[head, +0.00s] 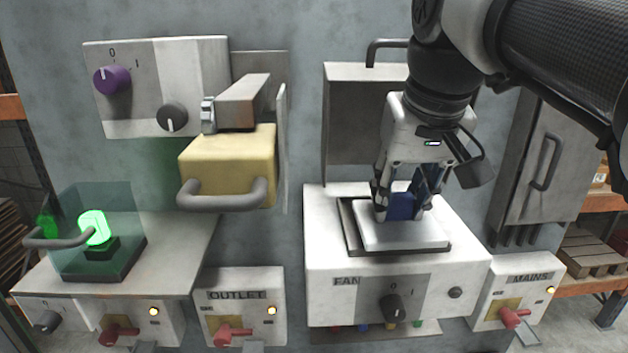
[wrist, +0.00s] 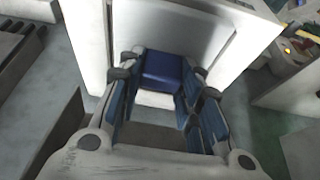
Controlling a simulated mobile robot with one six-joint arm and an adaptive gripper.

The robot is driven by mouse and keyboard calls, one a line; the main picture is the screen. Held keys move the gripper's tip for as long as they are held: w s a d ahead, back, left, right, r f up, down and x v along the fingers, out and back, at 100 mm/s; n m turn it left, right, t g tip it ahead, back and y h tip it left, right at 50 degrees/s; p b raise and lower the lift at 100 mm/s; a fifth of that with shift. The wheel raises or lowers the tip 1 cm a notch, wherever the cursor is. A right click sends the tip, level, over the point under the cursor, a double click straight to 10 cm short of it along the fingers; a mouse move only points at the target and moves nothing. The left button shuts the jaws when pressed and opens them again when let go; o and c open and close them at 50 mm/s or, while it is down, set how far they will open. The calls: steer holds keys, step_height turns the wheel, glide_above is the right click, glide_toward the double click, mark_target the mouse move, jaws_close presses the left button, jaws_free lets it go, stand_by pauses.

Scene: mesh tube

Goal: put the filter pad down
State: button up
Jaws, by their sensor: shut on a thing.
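The filter pad (head: 425,239) is a flat white slab with a blue block-shaped grip on top. It is at the dark-rimmed opening on top of the white FAN box (head: 330,250). Whether it rests there or hovers just above, I cannot tell. My gripper (head: 402,203) points down and is shut on the pad's blue grip (head: 401,207). In the wrist view the blue grip (wrist: 168,74) sits between the two fingers of my gripper (wrist: 160,85).
A grey lid (head: 350,125) with a handle stands raised behind the opening. The FAN knob (head: 393,308) is on the front. A MAINS switch box (head: 517,292) is at right, an OUTLET box (head: 240,305) at left. A yellow handled block (head: 228,165) juts out further left.

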steer(key=shift+w+p, duration=0.35)
steer(key=shift+w, duration=0.9)
steer(key=shift+w+f, duration=0.7)
steer(key=shift+f, duration=0.15)
steer(key=shift+s+r, duration=0.1)
steer(key=shift+s, duration=0.3)
steer(key=o, duration=1.2)
steer(key=shift+w+f, duration=0.15)
steer(key=shift+f, duration=0.05)
steer(key=shift+c, duration=0.2)
